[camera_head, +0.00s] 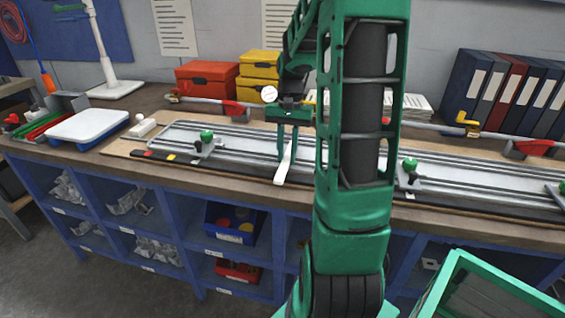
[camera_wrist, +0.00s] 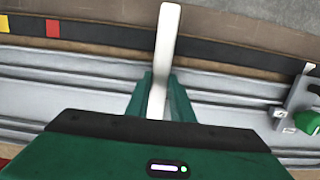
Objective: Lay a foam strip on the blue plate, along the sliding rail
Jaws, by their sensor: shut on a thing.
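My gripper (camera_head: 287,150) is shut on a white foam strip (camera_head: 283,170), over the front part of the long grey rail assembly (camera_head: 250,141). In the wrist view the strip (camera_wrist: 167,35) stands between my green fingers (camera_wrist: 160,98), crossing the line of the grey rails (camera_wrist: 80,78). Its free end overlaps the black edge strip in that view; I cannot tell whether it touches anything. No plainly blue plate shows on the rails. A white-topped slab with a blue rim (camera_head: 88,127) lies at the left of the bench.
Green-knobbed clamps (camera_head: 206,142) (camera_head: 409,172) stand on the rails. A black strip with red and yellow marks (camera_head: 171,157) runs along the front. Red and yellow boxes (camera_head: 207,80) and binders (camera_head: 507,92) stand at the back. A green crate (camera_head: 470,262) is at lower right.

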